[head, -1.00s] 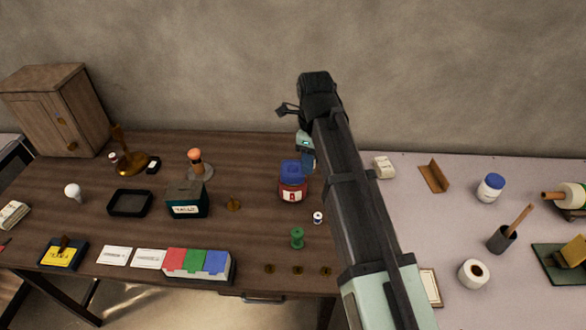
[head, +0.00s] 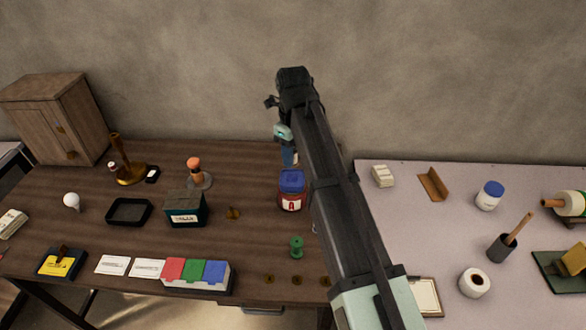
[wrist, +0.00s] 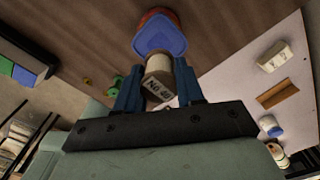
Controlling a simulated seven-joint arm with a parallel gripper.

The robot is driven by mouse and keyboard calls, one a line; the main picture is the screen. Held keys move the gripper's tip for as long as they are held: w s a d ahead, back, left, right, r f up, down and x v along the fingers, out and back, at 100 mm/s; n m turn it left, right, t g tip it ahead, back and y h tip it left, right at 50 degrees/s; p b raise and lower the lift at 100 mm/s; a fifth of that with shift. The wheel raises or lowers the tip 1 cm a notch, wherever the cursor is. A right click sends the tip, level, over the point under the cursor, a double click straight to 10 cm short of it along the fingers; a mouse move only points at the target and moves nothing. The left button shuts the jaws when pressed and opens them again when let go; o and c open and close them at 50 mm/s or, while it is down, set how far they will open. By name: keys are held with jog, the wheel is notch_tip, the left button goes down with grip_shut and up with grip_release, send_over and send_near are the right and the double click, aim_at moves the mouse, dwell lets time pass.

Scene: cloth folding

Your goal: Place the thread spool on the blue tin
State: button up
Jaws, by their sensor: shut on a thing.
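My gripper (wrist: 160,92) is shut on a thread spool (wrist: 159,88), which sits between its blue fingers in the wrist view. The spool's pale end reads "No 40". In the head view, the gripper (head: 289,157) is above and behind the blue tin, and the spool cannot be made out there. The blue tin (head: 292,180) sits on top of a red container (head: 291,203) marked "A". In the wrist view, the blue tin (wrist: 160,38) is just beyond the spool; whether they touch cannot be told.
A green spool (head: 296,246) stands in front of the red container. A dark green box (head: 185,210) and a black tray (head: 129,212) are to the left. A pale table (head: 400,225) adjoins on the right.

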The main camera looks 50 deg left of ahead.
aim_at(293, 178)
jog(key=shift+f, duration=2.65)
jog(key=shift+f, duration=0.1)
jog(key=o, duration=1)
notch_tip(293, 178, up, 12)
jog(key=shift+r, duration=0.15)
